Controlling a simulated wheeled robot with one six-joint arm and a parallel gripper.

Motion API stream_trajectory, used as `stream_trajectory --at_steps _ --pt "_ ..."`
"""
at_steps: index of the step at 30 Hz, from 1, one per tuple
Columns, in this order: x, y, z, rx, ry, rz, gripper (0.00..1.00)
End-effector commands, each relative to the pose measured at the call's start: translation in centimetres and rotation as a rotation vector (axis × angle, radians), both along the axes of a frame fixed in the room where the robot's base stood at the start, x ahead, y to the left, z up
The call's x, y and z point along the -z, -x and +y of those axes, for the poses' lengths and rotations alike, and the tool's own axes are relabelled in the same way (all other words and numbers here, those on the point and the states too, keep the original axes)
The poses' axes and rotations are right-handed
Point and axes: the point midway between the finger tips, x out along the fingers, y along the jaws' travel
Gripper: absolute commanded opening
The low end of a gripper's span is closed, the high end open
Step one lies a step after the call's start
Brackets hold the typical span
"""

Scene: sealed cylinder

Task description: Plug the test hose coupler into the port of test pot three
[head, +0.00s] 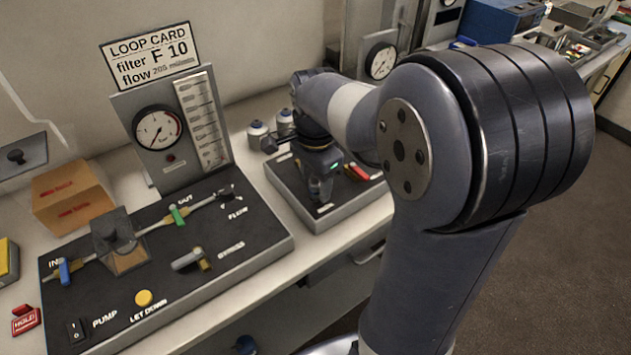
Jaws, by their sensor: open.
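My gripper (320,192) points down over a small black-topped panel (297,204) right of centre. It is open, and I see nothing held in it, though its fingers are small and dark here. Two small grey capped pots (258,136) stand behind that panel, left of my gripper. I cannot read any number on them. A red piece (358,172) shows on the panel just right of my gripper. I cannot pick out the test hose coupler or the port of test pot three; my wrist and arm hide part of the panel.
A large black panel (230,255) at left carries a gauge (158,129), valves, a yellow button (144,298) and a switch (75,329). A loop card (150,55) stands above it. An orange box (72,195) sits behind. My arm covers the right middle.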

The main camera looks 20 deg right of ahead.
Motion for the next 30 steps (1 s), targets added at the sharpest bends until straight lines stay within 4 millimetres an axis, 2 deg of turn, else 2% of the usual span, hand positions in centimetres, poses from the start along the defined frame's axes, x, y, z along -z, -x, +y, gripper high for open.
stream_trajectory --at_steps 12,30 --pt "0.00 -0.01 0.00 0.000 0.000 0.000 0.49" --pt "-0.01 -0.01 0.00 0.000 0.000 0.000 0.00"
